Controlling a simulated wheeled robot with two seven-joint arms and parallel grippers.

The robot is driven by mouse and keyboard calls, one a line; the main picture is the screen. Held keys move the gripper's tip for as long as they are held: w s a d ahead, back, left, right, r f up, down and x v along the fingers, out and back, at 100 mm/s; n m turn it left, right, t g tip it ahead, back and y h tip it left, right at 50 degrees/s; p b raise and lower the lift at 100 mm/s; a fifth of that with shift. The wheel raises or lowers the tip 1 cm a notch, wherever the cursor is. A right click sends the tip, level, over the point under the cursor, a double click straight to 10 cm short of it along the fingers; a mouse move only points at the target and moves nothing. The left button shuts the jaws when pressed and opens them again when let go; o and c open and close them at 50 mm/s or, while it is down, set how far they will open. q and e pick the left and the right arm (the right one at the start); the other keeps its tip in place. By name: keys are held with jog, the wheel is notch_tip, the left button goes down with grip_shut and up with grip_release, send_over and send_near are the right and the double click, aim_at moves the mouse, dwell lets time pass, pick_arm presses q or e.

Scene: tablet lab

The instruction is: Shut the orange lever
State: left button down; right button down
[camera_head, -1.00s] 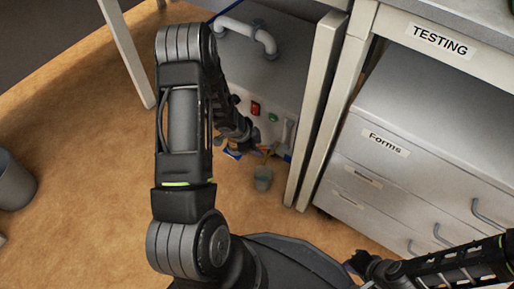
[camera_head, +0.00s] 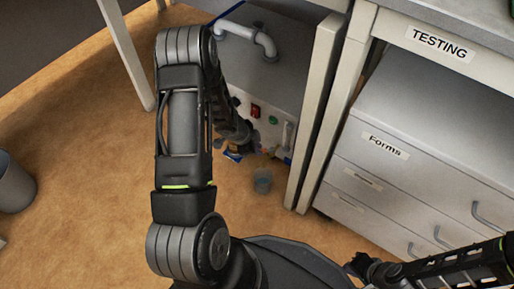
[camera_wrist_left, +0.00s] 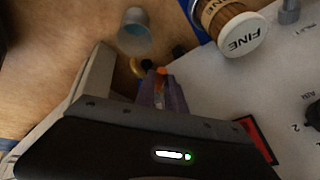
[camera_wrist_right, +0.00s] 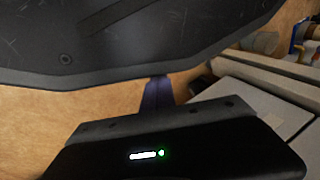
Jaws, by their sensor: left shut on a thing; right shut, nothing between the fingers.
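The orange lever (camera_wrist_left: 161,71) shows as a small orange piece between my left fingers in the left wrist view. My left gripper (camera_wrist_left: 162,82) is shut on it, beside the white panel of the grey machine (camera_wrist_left: 225,90). The fingers cover most of the lever, so its angle cannot be told. In the head view my left forearm reaches down in front of the machine (camera_head: 270,75), and the lever is not clear there. My right gripper (camera_wrist_right: 158,88) is shut and empty, low in front of my dark base.
A cup (camera_head: 262,181) stands on the floor before the machine; it also shows in the left wrist view (camera_wrist_left: 134,32). A drawer cabinet (camera_head: 400,160) stands right.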

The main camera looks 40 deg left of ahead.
jog(key=shift+r, duration=0.1)
